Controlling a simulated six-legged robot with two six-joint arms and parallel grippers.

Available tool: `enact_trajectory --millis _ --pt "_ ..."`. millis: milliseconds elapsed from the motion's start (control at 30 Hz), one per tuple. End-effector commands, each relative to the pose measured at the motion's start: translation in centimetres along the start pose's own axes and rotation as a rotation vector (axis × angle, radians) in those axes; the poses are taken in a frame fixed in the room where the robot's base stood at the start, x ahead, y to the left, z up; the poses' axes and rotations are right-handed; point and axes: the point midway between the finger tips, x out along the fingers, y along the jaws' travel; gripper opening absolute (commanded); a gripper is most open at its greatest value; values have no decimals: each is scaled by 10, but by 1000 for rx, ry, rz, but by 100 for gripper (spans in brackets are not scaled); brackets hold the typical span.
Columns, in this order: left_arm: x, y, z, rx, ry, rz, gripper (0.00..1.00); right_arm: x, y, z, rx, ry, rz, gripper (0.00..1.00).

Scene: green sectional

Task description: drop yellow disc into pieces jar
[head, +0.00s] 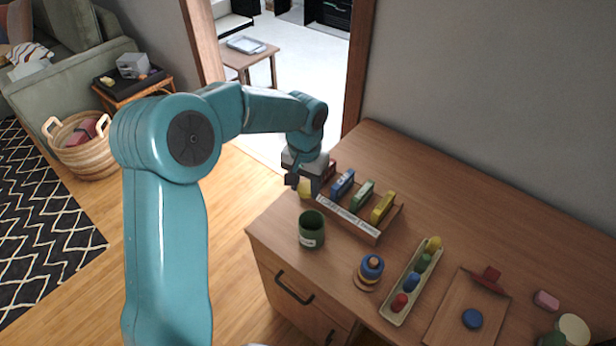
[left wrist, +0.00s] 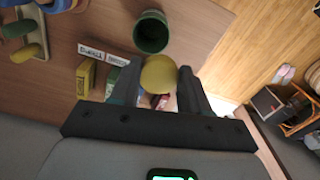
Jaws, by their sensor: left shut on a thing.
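My left gripper (head: 300,182) is shut on the yellow disc (head: 305,188), at the left end of the wooden rack. In the left wrist view the yellow disc (left wrist: 159,74) sits between the two dark fingers of my left gripper (left wrist: 160,80). A green jar (head: 311,230) with a small label stands open on the cabinet top, in front of the disc in the head view. It also shows in the left wrist view (left wrist: 151,33), with its dark mouth apart from the disc. My right gripper is not in view.
The rack (head: 350,219) holds blue, green and yellow blocks right beside the jar. A ring stacker (head: 370,268), a tray of coloured pegs (head: 412,283) and a wooden board (head: 452,316) with a blue disc (head: 472,319) lie to the right. The cabinet's left edge is near the jar.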

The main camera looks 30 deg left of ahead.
Motion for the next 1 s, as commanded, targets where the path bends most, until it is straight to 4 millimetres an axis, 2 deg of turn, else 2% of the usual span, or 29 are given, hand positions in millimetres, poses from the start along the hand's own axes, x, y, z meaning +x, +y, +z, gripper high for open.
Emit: enact_trajectory --millis 433,767,800,867,900,1000 --pt "54 -1 4 0 -1 0 18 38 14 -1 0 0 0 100" --pt "57 -1 1 0 0 0 18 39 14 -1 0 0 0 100" --pt "57 -1 1 0 0 0 52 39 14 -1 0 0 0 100" --pt "57 -1 0 0 0 0 72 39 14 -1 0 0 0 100" --pt "57 0 0 0 0 0 76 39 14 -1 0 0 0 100" --pt "57 0 0 0 0 0 76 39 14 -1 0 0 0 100"
